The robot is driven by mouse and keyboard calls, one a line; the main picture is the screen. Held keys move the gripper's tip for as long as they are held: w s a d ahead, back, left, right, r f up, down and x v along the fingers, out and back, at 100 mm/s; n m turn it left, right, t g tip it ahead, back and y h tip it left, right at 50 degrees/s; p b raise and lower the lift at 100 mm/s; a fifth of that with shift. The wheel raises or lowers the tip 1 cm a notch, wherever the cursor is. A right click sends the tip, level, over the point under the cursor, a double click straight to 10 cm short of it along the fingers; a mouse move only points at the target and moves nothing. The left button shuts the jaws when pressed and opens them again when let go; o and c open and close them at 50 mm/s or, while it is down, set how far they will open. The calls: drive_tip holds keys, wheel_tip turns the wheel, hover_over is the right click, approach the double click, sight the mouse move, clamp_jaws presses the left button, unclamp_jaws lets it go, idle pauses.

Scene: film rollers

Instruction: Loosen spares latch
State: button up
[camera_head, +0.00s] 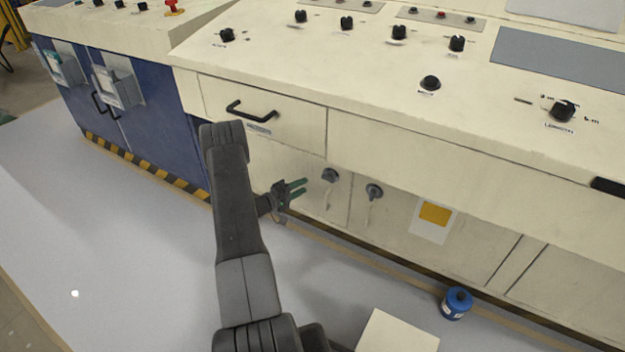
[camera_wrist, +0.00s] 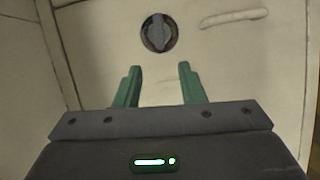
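Two dark round latches sit on the lower cream cabinet front: a left latch (camera_head: 330,175) and a right latch (camera_head: 374,191). I cannot read which one is labelled spares. My gripper (camera_head: 303,187) is just left of the left latch, with its green fingers pointing towards it. In the wrist view a grey latch (camera_wrist: 158,32) with an upright grip bar is ahead of my gripper (camera_wrist: 157,78), centred between the fingers. The fingers are open, empty and apart from the latch.
A pale handle (camera_wrist: 233,18) is beside the latch in the wrist view. A drawer with a black handle (camera_head: 250,112) is above. A blue canister (camera_head: 456,303) stands on the floor at the right. The grey floor (camera_head: 110,240) at the left is clear.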

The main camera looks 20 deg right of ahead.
sight(329, 177)
drive_tip(key=v, duration=0.5)
drive_tip(key=shift+p, duration=0.3)
drive_tip(key=shift+d, duration=0.15)
drive_tip(key=b+x, duration=0.3)
drive_tip(key=x, duration=1)
drive_tip(key=shift+d, duration=0.4)
drive_tip(key=shift+w+a, duration=0.15)
